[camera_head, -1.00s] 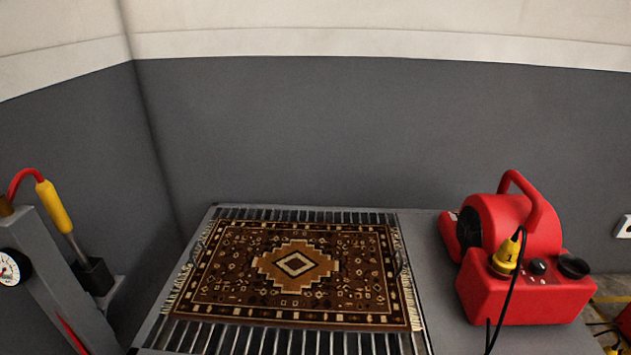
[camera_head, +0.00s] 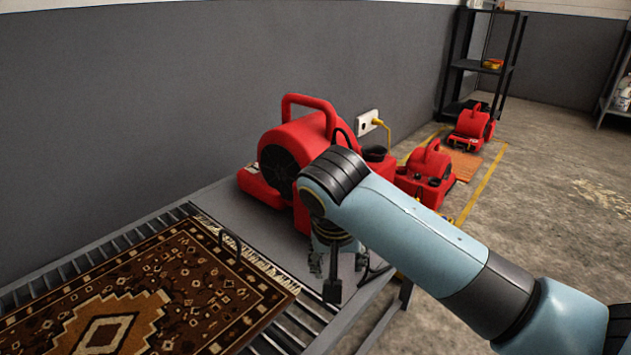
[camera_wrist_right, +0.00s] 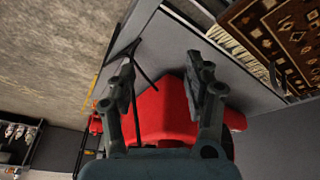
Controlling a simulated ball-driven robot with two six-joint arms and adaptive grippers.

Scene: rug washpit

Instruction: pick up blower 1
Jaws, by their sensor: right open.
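A red blower (camera_head: 315,128) with a loop handle stands at the far right end of the grey table (camera_head: 240,200). My right arm hides much of its front. My right gripper (camera_head: 337,262) points down in front of the blower, near the table's right edge. In the right wrist view my right gripper (camera_wrist_right: 162,68) is open, with the blower's red body (camera_wrist_right: 165,112) showing beyond and between its fingers. I cannot tell whether they touch. A black cord (camera_wrist_right: 142,68) runs near the fingertips. My left gripper is not in view.
A patterned rug (camera_head: 215,295) lies on the slatted table. Two more red blowers, a nearer one (camera_head: 428,172) and a farther one (camera_head: 470,125), stand on the floor. A wall socket (camera_head: 366,122) holds a yellow plug. A black shelf (camera_head: 458,65) stands behind.

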